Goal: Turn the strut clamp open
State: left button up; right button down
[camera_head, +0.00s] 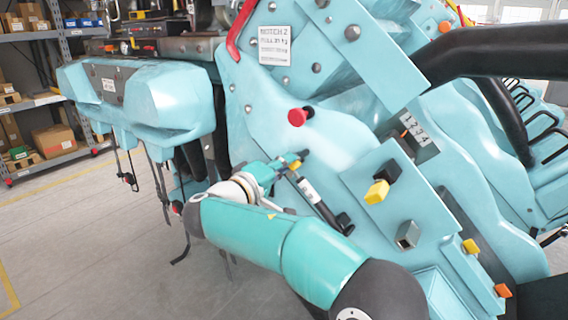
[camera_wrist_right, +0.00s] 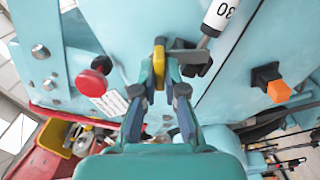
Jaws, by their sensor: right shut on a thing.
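The strut (camera_head: 310,192) slants across the turquoise car panel in the head view, a dark rod with a white label. Its label, reading 30, also shows at the top of the wrist view (camera_wrist_right: 218,15). The strut clamp has a black body (camera_wrist_right: 190,56) and a yellow part (camera_wrist_right: 159,66); the yellow also shows in the head view (camera_head: 295,165). My right gripper (camera_head: 284,167) is at the strut's upper end, its fingers (camera_wrist_right: 161,62) shut on the clamp's yellow part. The fingers partly hide the clamp. My left gripper is not in view.
A red knob (camera_head: 298,117) sticks out above the gripper. Yellow (camera_head: 377,191) and orange (camera_wrist_right: 279,91) knobs stand on the panel to the right. A black bar (camera_head: 480,55) crosses the upper right. Open floor (camera_head: 90,220) lies at left, with shelves (camera_head: 45,110) behind.

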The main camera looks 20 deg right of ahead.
jog(key=shift+s+a+f+n+p, duration=0.15)
jog(key=shift+n+p, duration=0.9)
jog(key=shift+n, duration=1.2)
jog(key=shift+w+d+f+n+p, duration=0.1)
jog(key=shift+f+n+p, duration=0.15)
jog(key=shift+n+p, duration=1.45)
jog(key=shift+s+a+f+n+p, duration=0.15)
jog(key=shift+n+p, duration=0.25)
jog(key=shift+n, duration=2.45)
jog(key=shift+w+d+f, duration=0.1)
jog(key=shift+f, duration=0.05)
jog(key=c, duration=1.2)
grip_release()
jog(key=shift+c, duration=0.2)
jog(key=shift+r, duration=0.25)
